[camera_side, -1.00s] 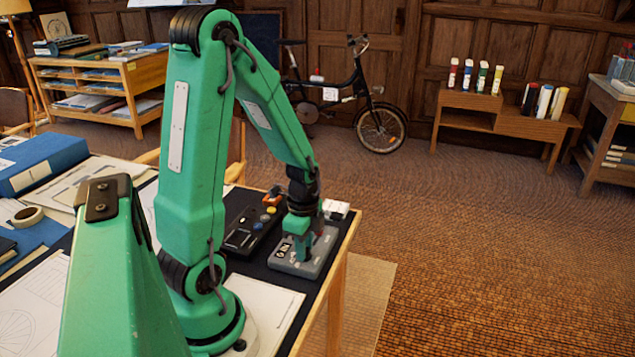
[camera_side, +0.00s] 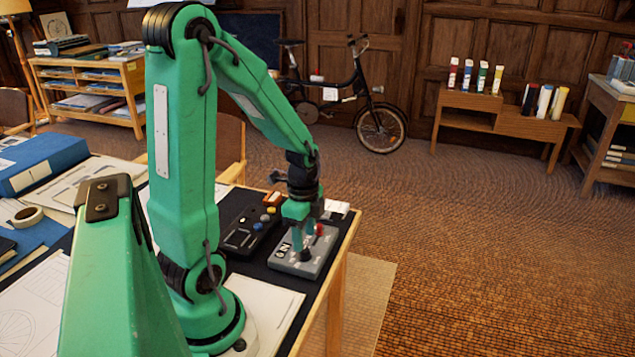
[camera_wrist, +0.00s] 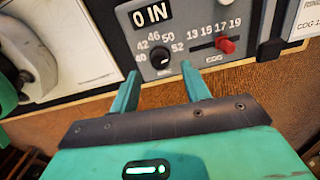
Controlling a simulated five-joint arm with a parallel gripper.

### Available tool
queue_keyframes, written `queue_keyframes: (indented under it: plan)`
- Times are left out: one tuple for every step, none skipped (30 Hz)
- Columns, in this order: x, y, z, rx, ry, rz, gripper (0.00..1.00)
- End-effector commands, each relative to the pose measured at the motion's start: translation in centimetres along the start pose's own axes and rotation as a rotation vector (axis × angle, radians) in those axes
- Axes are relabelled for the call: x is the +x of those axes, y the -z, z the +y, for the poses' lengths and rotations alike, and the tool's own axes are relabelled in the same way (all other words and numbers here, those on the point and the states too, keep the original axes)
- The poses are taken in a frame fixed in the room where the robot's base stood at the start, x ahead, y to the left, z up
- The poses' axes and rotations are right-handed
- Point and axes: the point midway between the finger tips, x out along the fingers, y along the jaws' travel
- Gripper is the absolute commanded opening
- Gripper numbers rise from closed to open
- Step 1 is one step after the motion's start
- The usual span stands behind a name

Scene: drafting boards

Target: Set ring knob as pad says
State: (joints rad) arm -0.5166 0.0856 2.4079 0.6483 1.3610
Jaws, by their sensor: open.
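The grey control box (camera_side: 292,265) lies near the right end of the table. In the wrist view it (camera_wrist: 215,62) carries a black ring knob (camera_wrist: 159,58) with the numbers 40, 42, 46, 50 and 52 around it; its pointer setting is too small to tell. My gripper (camera_wrist: 160,88) is open and empty, its fingertips just short of the knob at either side. In the side view my gripper (camera_side: 307,240) is over the box. A white pad (camera_wrist: 305,22) at the upper right shows cut-off writing including "COG"; its full text is out of view.
A slider with a red handle (camera_wrist: 226,45), marked COG with 13 to 19, sits right of the knob. A black box with coloured buttons (camera_side: 247,228) stands left. The table edge is close by.

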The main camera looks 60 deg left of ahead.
Motion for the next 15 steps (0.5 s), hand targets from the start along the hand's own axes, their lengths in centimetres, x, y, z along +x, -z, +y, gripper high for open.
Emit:
queue_keyframes:
  plan:
    - [-0.7,0.0,-0.1,0.0,0.005,0.001,0.47]
    - [-1.0,0.0,-0.1,0.0,0.004,0.001,0.47]
    - [-1.5,0.0,-0.1,0.0,0.005,0.001,0.47]
    - [-1.8,0.0,-0.1,0.0,0.005,0.001,0.47]
    - [-2.1,0.0,-0.1,0.0,0.005,0.001,0.47]
    - [-2.5,0.0,-0.1,0.0,0.004,0.001,0.47]
    - [-2.8,0.0,-0.1,0.0,0.004,0.001,0.47]
    - [-3.1,0.0,-0.1,0.0,0.004,0.001,0.47]
    - [-3.3,0.0,0.0,0.0,0.002,0.001,0.47]
    - [-3.5,0.0,0.0,0.0,0.002,0.0,0.47]
    - [-3.7,0.0,0.0,0.0,0.003,0.001,0.47]
    - [-3.9,0.0,0.0,0.0,0.003,0.001,0.47]
    - [-4.0,0.0,0.0,0.0,0.002,0.0,0.47]
    - [-4.0,0.0,0.0,0.0,0.002,0.0,0.47]
    - [-4.1,0.0,0.0,0.0,0.001,0.0,0.47]
